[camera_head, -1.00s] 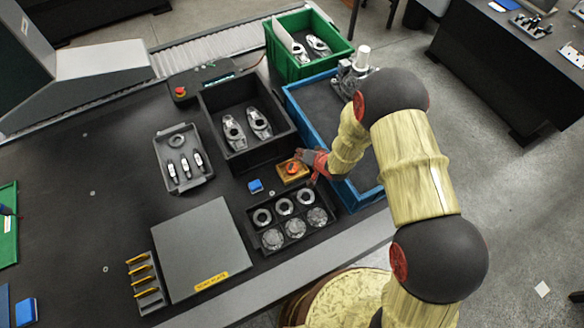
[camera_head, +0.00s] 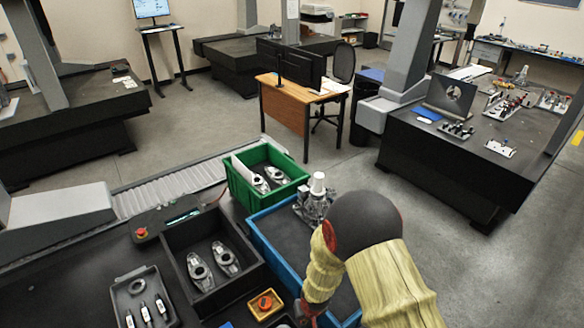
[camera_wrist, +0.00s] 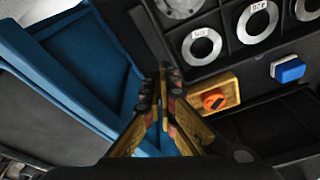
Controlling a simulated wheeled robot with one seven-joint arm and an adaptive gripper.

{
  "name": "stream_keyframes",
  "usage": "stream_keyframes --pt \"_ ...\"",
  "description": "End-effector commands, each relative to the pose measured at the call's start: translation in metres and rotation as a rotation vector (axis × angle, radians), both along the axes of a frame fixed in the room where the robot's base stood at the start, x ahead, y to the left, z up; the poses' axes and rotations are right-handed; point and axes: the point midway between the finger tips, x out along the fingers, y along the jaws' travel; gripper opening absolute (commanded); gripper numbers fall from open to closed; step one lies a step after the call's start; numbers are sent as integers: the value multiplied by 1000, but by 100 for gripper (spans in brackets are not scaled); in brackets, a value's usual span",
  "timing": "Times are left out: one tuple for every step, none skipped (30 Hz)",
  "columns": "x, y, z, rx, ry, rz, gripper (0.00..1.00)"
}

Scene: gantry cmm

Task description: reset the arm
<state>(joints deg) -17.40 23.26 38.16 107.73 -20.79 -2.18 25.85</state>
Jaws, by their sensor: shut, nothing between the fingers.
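My gripper (camera_wrist: 163,95) is in the middle of the wrist view, its two fingers together with nothing between them. In the head view my arm comes in from the lower right and bends down, and my gripper (camera_head: 305,312) is partly cut off at the bottom edge. The fingers are over the gap between the blue tray (camera_head: 266,247) and the black ring holder (camera_wrist: 217,17). A small wooden block with an orange knob (camera_wrist: 214,100) lies just right of the fingers in the wrist view; it also shows in the head view (camera_head: 265,304).
A black bin (camera_head: 173,238) with two metal parts and a green bin (camera_head: 238,184) with similar parts stand nearby. A metal fixture (camera_head: 316,203) stands at the blue tray's far end. A grey tray (camera_head: 122,292) is left. Open floor (camera_head: 500,270) lies to the right.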

Motion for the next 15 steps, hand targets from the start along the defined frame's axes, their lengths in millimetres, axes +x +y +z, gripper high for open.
stream_keyframes --pt "-5 -13 22 -40 22 6 0" --pt "-9 -21 34 -59 38 9 0" --pt "-14 -30 49 -85 58 12 0" --pt "-20 -37 61 -100 74 13 0" --pt "-24 -43 74 -113 87 14 0" --pt "-31 -51 91 -128 103 13 0" --pt "-36 -57 103 -137 115 13 0" --pt "-41 -62 116 -144 124 12 0" --pt "-49 -69 133 -151 137 10 0" --pt "-55 -74 146 -154 145 5 0" --pt "-62 -78 158 -157 151 5 0" --pt "-71 -84 175 -157 160 1 0" --pt "-77 -88 186 -156 164 -4 0" --pt "-85 -92 197 -156 168 -6 0" --pt "-94 -96 212 -150 170 -13 0"
